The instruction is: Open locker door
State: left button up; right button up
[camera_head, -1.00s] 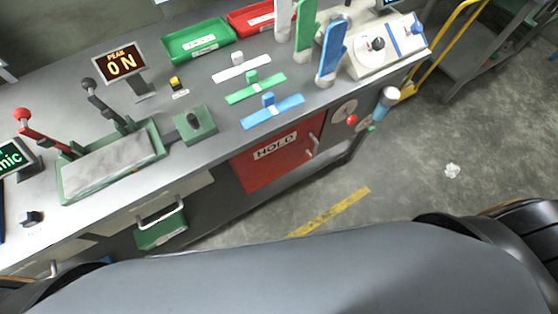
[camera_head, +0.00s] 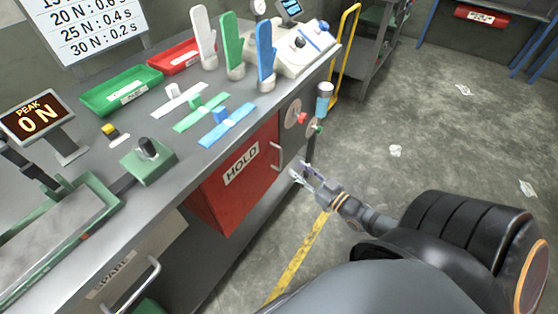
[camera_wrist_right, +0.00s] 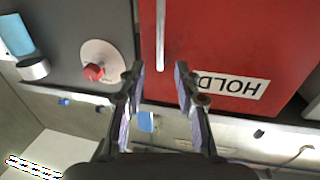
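The red locker door (camera_head: 222,190) with a white HOLD label is in the front of the bench and looks closed. Its silver bar handle (camera_head: 276,157) is near the door's right edge. My right gripper (camera_head: 297,170) is just right of and below the handle, apart from it. In the right wrist view the gripper (camera_wrist_right: 159,72) is open, its two fingers spread, with the handle (camera_wrist_right: 160,35) ahead, in line with the gap's left part. The red door (camera_wrist_right: 230,45) fills the upper right there. My left gripper is not in view.
A red knob (camera_head: 301,118) on a round plate and a blue-white cylinder (camera_head: 324,97) are on the bench's right side. A drawer handle (camera_head: 135,287) sticks out at lower left. Gloves on stands (camera_head: 265,55) and trays (camera_head: 121,90) are on the bench top. The floor at right is mostly clear.

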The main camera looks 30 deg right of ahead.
jog(key=w+b, duration=0.2)
jog(key=w, duration=0.2)
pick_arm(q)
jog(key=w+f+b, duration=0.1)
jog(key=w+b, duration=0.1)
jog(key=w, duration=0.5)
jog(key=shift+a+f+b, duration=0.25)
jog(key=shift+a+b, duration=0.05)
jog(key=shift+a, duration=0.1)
pick_arm(e)
send_over(281, 168)
jog(key=shift+w+d, duration=0.15)
jog(key=shift+w, duration=0.1)
grip_shut()
jog(key=shift+f, duration=0.1)
